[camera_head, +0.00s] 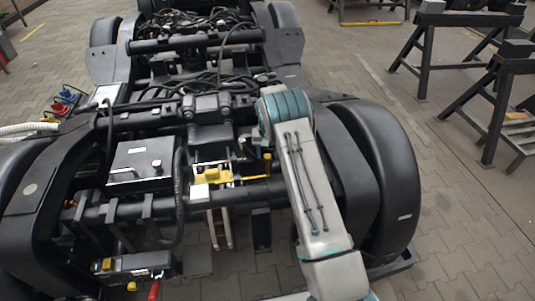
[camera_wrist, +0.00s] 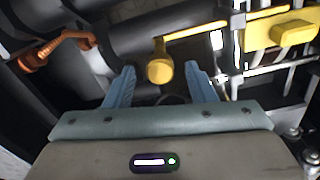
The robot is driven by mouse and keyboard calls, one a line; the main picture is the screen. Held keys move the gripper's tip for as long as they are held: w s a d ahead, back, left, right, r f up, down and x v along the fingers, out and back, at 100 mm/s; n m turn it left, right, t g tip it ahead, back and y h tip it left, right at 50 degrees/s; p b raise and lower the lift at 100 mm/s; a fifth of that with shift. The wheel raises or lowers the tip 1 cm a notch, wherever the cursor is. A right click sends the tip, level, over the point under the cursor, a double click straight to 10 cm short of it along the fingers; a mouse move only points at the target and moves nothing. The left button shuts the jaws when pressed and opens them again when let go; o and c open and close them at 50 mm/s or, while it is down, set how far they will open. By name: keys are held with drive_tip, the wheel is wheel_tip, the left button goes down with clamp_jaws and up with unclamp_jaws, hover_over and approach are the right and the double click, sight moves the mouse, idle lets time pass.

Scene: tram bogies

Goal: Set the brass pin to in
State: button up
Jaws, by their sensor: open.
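A brass-yellow round knob (camera_wrist: 159,69), which looks like the brass pin, shows near the middle of the wrist view. A yellow bar runs from it to the upper right. In the head view a small yellow upright piece (camera_head: 267,160) beside my arm seems to be the same part. My gripper (camera_wrist: 161,84) is open, its two blue fingers on either side of the knob and apart from it. The knob lies between or just beyond the fingertips; the depth is hard to tell. In the head view my arm hides the gripper.
A yellow block (camera_wrist: 281,30) lies to the right of the knob, and an orange bent handle (camera_wrist: 58,46) to the left. A dark box (camera_head: 141,165), cables and cross tubes crowd the bogie. Trestles (camera_head: 490,100) stand on the paving.

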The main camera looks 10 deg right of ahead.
drive_tip(key=shift+f, duration=0.4)
clamp_jaws()
drive_tip(key=a+b, duration=0.2)
drive_tip(key=a, duration=0.7)
drive_tip(key=shift+a, duration=0.1)
